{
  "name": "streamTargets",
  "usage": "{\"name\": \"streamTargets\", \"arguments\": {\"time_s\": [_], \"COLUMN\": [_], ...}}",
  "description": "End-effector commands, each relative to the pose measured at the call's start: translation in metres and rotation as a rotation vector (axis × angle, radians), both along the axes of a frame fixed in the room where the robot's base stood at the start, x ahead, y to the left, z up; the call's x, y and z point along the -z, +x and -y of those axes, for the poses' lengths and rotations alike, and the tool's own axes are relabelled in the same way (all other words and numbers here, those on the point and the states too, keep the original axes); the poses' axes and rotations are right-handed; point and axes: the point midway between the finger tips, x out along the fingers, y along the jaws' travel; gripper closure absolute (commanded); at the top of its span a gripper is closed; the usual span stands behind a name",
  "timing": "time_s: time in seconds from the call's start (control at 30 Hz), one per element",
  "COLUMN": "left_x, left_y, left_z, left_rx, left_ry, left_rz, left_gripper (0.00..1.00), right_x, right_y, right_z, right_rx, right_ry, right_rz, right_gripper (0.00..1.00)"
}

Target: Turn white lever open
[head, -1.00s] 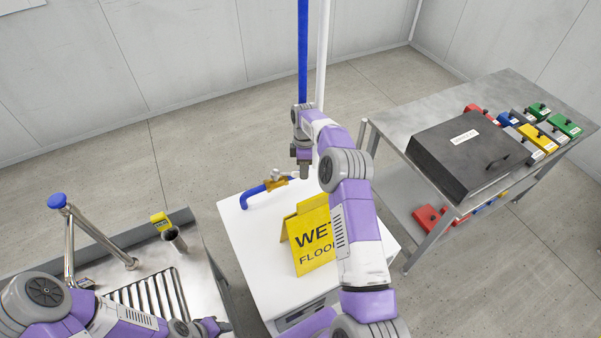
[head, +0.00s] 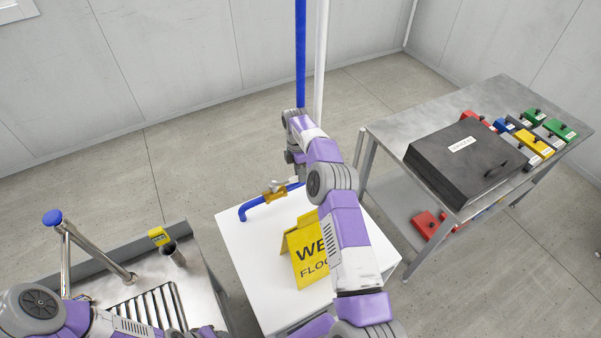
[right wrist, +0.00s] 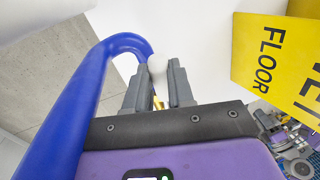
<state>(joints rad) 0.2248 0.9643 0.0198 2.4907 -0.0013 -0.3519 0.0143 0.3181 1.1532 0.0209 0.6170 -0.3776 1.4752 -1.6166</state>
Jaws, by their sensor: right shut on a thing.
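The white lever (head: 277,184) stands on a brass valve body (head: 274,193) in a blue pipe (head: 250,207) above a white cabinet top. In the right wrist view, the lever's rounded white end (right wrist: 158,66) sits between the fingers of my right gripper (right wrist: 158,76), which is shut on it. A bit of brass shows below. In the head view my right gripper (head: 297,168) is just right of the valve, its fingertips partly hidden. My left gripper (head: 205,331) is at the bottom edge over the steel sink unit, its jaws too small and cut off to judge.
A yellow wet-floor sign (head: 306,252) stands on the white cabinet (head: 240,240), close to my right arm. Blue (head: 300,55) and white (head: 320,60) upright pipes rise behind. A metal table (head: 400,120) with a black case (head: 465,165) is at the right.

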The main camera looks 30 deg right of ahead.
Motion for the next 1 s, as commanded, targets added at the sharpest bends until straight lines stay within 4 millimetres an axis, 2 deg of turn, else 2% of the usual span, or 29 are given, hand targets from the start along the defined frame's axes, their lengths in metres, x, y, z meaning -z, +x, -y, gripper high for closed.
{"name": "streamTargets", "arguments": {"time_s": [0.13, 0.17, 0.3, 0.33, 0.67, 0.77, 1.0], "left_x": [0.0, 0.0, 0.0, 0.0, 0.0, 0.001, -0.001], "left_y": [0.0, 0.0, 0.0, 0.0, 0.0, 0.0, 0.0], "left_z": [0.0, 0.0, 0.0, 0.0, 0.0, 0.0, 0.0], "left_rx": [0.0, 0.0, 0.0, 0.0, 0.0, 0.0, 0.0], "left_ry": [0.0, 0.0, 0.0, 0.0, 0.0, 0.0, 0.0], "left_rz": [0.0, 0.0, 0.0, 0.0, 0.0, 0.0, 0.0], "left_gripper": [0.57, 0.57, 0.57, 0.57, 0.57, 0.57, 0.57], "right_x": [-0.002, -0.002, -0.001, -0.001, -0.004, -0.016, -0.064], "right_y": [0.001, 0.001, 0.0, 0.0, 0.0, 0.001, 0.001], "right_z": [0.0, 0.0, 0.0, 0.0, 0.0, 0.0, 0.0], "right_rx": [0.002, 0.002, 0.002, 0.002, 0.002, 0.002, 0.003], "right_ry": [-0.001, -0.001, 0.0, 0.0, 0.0, -0.001, -0.001], "right_rz": [0.003, 0.003, 0.002, 0.002, 0.001, 0.004, 0.005], "right_gripper": [1.0, 0.76, 0.54, 0.52, 0.52, 0.52, 0.52]}}
